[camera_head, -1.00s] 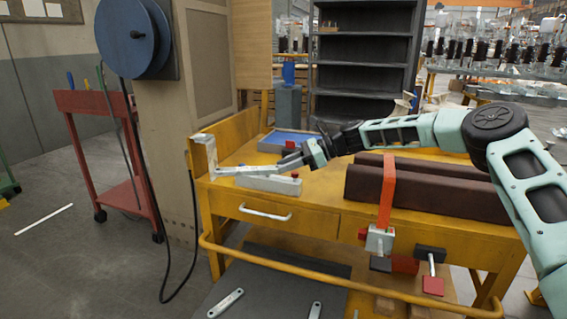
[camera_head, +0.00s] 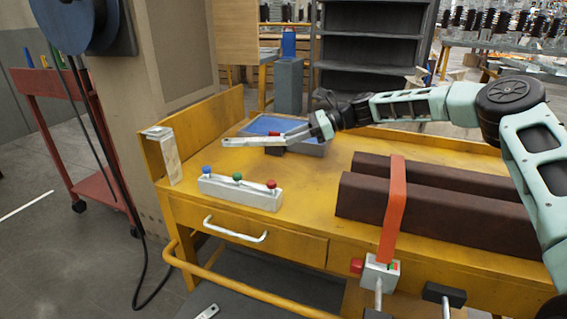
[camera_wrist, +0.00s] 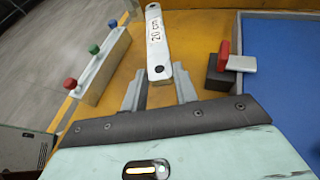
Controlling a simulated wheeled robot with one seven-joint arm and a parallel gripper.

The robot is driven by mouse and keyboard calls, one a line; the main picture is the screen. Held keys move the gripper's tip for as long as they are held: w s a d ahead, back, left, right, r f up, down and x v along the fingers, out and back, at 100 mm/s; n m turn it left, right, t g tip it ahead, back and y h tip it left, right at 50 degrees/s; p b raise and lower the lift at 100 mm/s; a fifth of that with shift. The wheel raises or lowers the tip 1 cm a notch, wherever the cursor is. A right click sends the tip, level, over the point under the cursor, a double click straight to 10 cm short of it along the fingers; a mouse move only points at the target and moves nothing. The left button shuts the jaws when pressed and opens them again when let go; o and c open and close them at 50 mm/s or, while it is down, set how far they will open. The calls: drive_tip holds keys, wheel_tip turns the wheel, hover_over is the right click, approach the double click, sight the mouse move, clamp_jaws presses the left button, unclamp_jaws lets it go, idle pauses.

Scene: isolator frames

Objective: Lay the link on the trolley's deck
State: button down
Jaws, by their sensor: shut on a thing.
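The link (camera_head: 250,142) is a pale grey flat bar with a hole at its end. In the wrist view the link (camera_wrist: 156,42) reads "20 cm" and points away from me, its near end between my fingers. My gripper (camera_head: 290,136) is shut on that end and holds the link above the yellow bench, level and clear of the block with knobs. My gripper's fingers also show in the wrist view (camera_wrist: 159,84).
A pale block (camera_head: 240,194) with blue, green and red knobs stands on the bench below the link. A metal bracket (camera_head: 165,158) rises at the bench's left edge. A blue-lined tray (camera_head: 312,148) and dark beams (camera_head: 430,205) are on the bench. A tall panel (camera_head: 172,90) separates bench and trolley.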

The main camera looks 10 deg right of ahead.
sight(294, 168)
wheel_tip(294, 168, down, 8)
drive_tip(key=shift+f+b, duration=0.1)
drive_tip(key=shift+b, duration=1.15)
drive_tip(key=c, duration=1.1)
unclamp_jaws()
drive_tip(key=p+v, duration=0.3)
drive_tip(key=v, duration=0.9)
